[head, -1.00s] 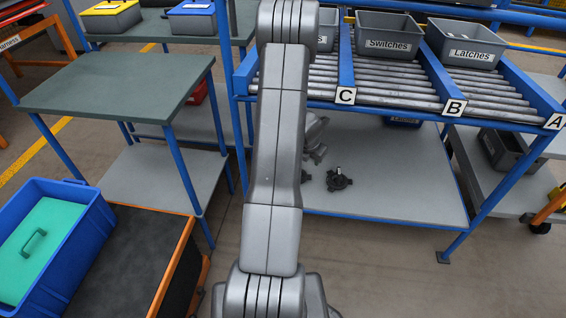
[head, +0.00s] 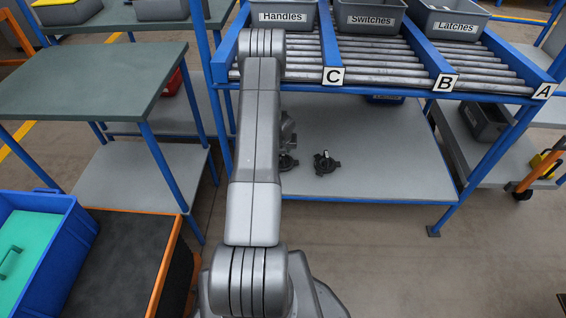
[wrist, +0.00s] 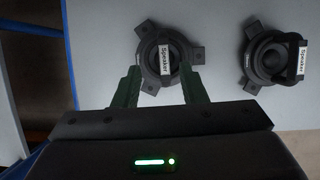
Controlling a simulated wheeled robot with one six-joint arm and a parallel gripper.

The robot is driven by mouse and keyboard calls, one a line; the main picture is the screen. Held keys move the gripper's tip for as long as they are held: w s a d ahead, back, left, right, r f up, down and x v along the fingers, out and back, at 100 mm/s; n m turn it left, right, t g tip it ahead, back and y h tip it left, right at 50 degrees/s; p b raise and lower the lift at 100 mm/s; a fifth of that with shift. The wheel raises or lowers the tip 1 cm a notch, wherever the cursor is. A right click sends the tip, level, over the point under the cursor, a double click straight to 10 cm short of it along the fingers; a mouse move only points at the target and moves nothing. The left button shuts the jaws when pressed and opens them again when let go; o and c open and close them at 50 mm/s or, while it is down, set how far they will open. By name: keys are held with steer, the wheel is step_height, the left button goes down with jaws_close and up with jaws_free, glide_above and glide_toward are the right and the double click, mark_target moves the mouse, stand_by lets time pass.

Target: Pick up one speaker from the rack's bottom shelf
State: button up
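Two black speakers lie on the rack's grey bottom shelf (head: 385,160). One speaker (head: 325,162) is in plain sight in the head view. The other (head: 288,163) is partly hidden by my arm. In the wrist view, both are round with mounting tabs and a white "Speaker" label: one at upper centre (wrist: 150,51), one at upper right (wrist: 272,60). My gripper (wrist: 159,76) is open, its two green fingers apart below the upper-centre speaker in the picture. Nothing is held, and I cannot tell whether the fingers touch it. In the head view my gripper is mostly hidden behind my arm.
The roller deck with lanes marked C (head: 333,76), B and A lies above the shelf, carrying grey bins of Handles, Switches and Latches (head: 455,27). A blue rack leg (head: 465,190) stands at right. A green-topped table (head: 90,80) and a blue crate (head: 75,250) are at left.

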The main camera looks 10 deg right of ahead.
steer(key=shift+d+p+x, duration=0.15)
steer(key=shift+p+x, duration=0.15)
steer(key=shift+x, duration=0.95)
steer(key=shift+d+p+x, duration=0.15)
steer(key=shift+p+x, duration=0.15)
steer(key=shift+x, duration=1)
jaws_close()
